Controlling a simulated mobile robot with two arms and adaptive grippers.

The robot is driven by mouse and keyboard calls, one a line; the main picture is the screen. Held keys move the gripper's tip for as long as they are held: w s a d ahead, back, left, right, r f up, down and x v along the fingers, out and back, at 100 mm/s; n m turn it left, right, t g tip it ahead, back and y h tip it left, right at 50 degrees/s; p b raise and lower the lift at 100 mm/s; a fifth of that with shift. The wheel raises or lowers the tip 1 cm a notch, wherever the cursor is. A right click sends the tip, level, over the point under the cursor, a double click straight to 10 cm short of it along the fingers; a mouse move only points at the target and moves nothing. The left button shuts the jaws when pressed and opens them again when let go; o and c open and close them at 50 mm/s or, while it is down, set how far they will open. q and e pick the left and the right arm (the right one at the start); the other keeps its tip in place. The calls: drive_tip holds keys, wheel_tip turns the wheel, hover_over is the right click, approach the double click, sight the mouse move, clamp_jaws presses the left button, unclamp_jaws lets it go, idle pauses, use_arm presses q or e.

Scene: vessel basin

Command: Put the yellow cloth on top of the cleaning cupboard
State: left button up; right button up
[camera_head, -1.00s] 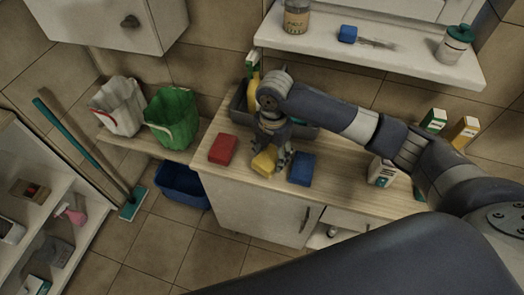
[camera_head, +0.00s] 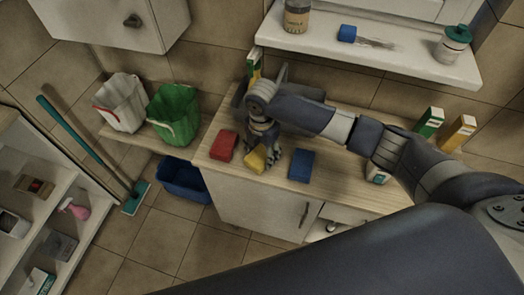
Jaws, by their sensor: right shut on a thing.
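The yellow cloth (camera_head: 256,159) is a small folded block, held tilted at the front edge of a wooden top (camera_head: 335,192). My right gripper (camera_head: 262,153) comes down over it from behind and is shut on it. I cannot tell whether the cloth still touches the wood. A red cloth (camera_head: 223,146) lies to its left and a blue cloth (camera_head: 301,165) to its right, both apart from it. A white cupboard (camera_head: 258,205) with a door handle stands under the wooden top. A white wall cupboard (camera_head: 100,20) hangs at the upper left. My left gripper is not in view.
A shelf (camera_head: 370,50) with jars hangs above the wooden top. Green (camera_head: 430,122) and yellow (camera_head: 458,133) cartons stand at the right. White (camera_head: 120,105) and green (camera_head: 173,115) bins sit at the left, above a blue tub (camera_head: 184,182). A mop (camera_head: 95,155) leans nearby.

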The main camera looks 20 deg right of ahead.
sight(262, 154)
drive_tip(key=o, duration=1)
drive_tip(key=shift+c, duration=0.2)
wheel_tip(262, 154, up, 12)
drive_tip(key=b, duration=0.1)
drive_tip(key=shift+r+b, duration=0.15)
drive_tip(key=shift+b, duration=0.2)
drive_tip(key=shift+s, duration=0.1)
